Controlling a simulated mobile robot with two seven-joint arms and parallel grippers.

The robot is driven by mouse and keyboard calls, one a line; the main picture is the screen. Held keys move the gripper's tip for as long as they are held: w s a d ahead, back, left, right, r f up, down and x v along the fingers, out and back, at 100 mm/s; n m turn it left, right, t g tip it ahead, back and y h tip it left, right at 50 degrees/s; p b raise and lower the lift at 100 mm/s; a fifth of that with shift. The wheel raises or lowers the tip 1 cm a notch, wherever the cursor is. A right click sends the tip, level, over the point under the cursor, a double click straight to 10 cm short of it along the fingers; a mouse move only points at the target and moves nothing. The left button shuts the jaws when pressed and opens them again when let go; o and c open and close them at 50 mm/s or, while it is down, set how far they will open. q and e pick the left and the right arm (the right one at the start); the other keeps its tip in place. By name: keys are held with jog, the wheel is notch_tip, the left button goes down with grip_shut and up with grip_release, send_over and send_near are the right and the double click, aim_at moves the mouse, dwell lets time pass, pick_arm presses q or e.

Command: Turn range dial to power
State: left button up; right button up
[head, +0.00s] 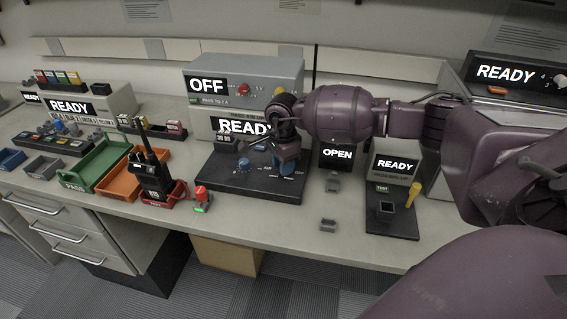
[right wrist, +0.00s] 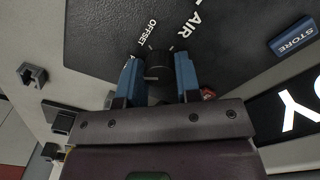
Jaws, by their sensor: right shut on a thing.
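A dark round dial (right wrist: 158,68) sits between the two blue fingers of my right gripper (right wrist: 159,72) in the right wrist view. The fingers are shut on its sides. The words OFFSET and AIR are printed on the dark panel beside it; I cannot read a RANGE or POWER label. In the head view my right gripper (head: 284,164) reaches down over the right part of the black bench panel (head: 225,184) and hides the dial. A blue knob (head: 244,163) stands left of it on the same panel. My left gripper is not in view.
A grey box reading OFF (head: 287,72) stands behind the panel. A handheld radio (head: 154,178) stands in a red holder to the left, near green (head: 84,170) and orange trays (head: 113,187). A black test stand (head: 376,218) is to the right. Bare counter lies in front.

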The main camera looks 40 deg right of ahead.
dwell(0.5)
jog(key=o, duration=0.9)
notch_tip(320, 180, up, 10)
jog(key=shift+f+p, duration=0.25)
jog(key=shift+p, duration=0.25)
jog(key=shift+r, duration=0.65)
